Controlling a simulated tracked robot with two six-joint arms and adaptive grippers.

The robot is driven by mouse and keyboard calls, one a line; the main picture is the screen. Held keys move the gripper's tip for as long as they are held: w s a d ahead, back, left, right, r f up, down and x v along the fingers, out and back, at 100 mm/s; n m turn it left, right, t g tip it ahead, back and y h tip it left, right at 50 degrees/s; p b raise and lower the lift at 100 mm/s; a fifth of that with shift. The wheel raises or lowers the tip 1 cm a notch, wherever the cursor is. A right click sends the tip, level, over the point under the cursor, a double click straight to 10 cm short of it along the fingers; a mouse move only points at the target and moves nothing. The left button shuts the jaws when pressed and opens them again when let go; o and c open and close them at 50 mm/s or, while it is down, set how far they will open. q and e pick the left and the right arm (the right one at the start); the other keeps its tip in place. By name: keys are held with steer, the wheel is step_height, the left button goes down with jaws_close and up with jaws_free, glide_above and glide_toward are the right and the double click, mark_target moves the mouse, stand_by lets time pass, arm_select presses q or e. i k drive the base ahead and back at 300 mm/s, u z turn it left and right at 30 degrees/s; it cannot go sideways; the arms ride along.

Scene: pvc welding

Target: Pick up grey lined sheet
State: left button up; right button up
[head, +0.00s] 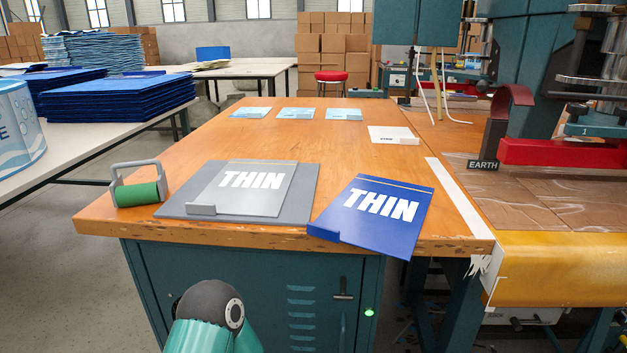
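A light grey sheet (247,205) with white "THIN" lettering and a thin line near its top edge lies on a darker grey board (300,190). The board lies flat near the front edge of the wooden table. A blue sheet (375,232), also marked "THIN", lies just right of the board, and its near corner reaches past the table edge. Neither gripper is in view. Only a teal and black part of my arm shows at the bottom, below the table top.
A green roller (137,193) with a grey handle stands left of the board. Several small pale sheets (295,114) and a white one (394,134) lie farther back. A red press (555,151) stands at the right. The middle of the wooden table (280,145) is clear.

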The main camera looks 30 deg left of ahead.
mark_target(243, 187)
steer(key=z, duration=0.6)
steer(key=k, duration=1.15)
steer(key=u, duration=0.8)
steer(key=i, duration=0.85)
